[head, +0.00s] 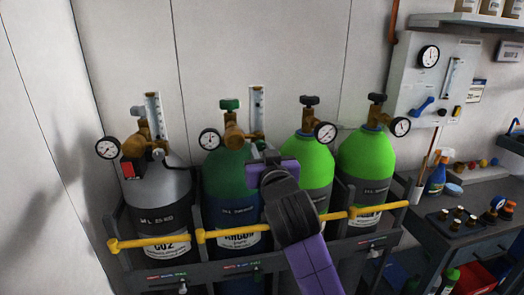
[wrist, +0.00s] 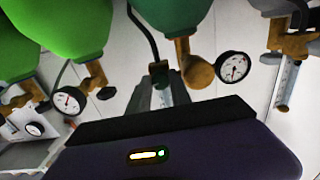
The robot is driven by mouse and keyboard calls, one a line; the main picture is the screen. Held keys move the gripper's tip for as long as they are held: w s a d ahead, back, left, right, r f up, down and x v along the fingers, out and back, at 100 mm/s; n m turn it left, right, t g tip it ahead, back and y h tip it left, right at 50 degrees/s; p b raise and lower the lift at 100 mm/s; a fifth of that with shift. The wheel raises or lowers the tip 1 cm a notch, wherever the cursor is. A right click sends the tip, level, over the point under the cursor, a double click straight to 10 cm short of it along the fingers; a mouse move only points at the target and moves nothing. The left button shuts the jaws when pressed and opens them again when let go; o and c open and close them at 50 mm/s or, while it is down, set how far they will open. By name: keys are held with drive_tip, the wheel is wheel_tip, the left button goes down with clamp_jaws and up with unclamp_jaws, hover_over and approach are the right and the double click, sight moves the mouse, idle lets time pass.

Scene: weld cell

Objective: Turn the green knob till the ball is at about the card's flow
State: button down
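A green knob (head: 230,104) tops the valve of the dark green argon cylinder (head: 222,185). A brass regulator (head: 233,136) with a gauge (head: 209,139) sits below it. An upright flow tube (head: 257,108) stands right of the regulator; it also shows in the wrist view (wrist: 166,95), which looks upside down. I cannot make out the ball. My gripper (head: 266,156) is in front of the argon cylinder, below the flow tube, and hides the tube's lower part.
A grey CO2 cylinder (head: 158,190) with its own flow tube (head: 153,112) stands left. Two bright green cylinders (head: 312,160) stand right. A yellow bar (head: 284,227) crosses the rack's front. A cluttered bench (head: 480,210) is at far right.

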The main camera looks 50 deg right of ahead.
idle(0.3)
drive_tip(key=n+p, duration=0.2)
drive_tip(key=n, duration=0.2)
drive_tip(key=shift+r+n+p, duration=0.15)
drive_tip(key=shift+n+p, duration=0.15)
drive_tip(key=shift+n, duration=0.1)
drive_tip(key=n+p, duration=0.2)
drive_tip(key=n, duration=0.2)
drive_tip(key=shift+n+p, duration=0.3)
drive_tip(key=shift+p, duration=0.05)
drive_tip(key=c, duration=1.2)
unclamp_jaws()
drive_tip(key=shift+o, duration=0.2)
